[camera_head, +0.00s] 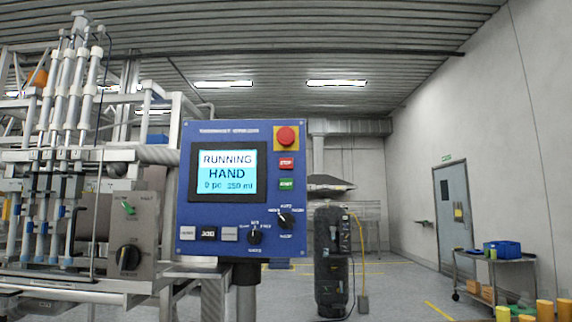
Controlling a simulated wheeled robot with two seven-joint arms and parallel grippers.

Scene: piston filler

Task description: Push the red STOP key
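The panel's screen (228,172) is lit and reads RUNNING, HAND, with a smaller line that ends in 250 ml. Nothing covers the STOP key. Neither of my grippers shows in the head view.
Black knobs (285,221) sit low on the panel. The filler machine with its upright cylinders (69,90) and a grey valve box (140,215) stands left. A dark cylindrical unit (331,260) stands behind the panel at right. A cart (497,262) is far right.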

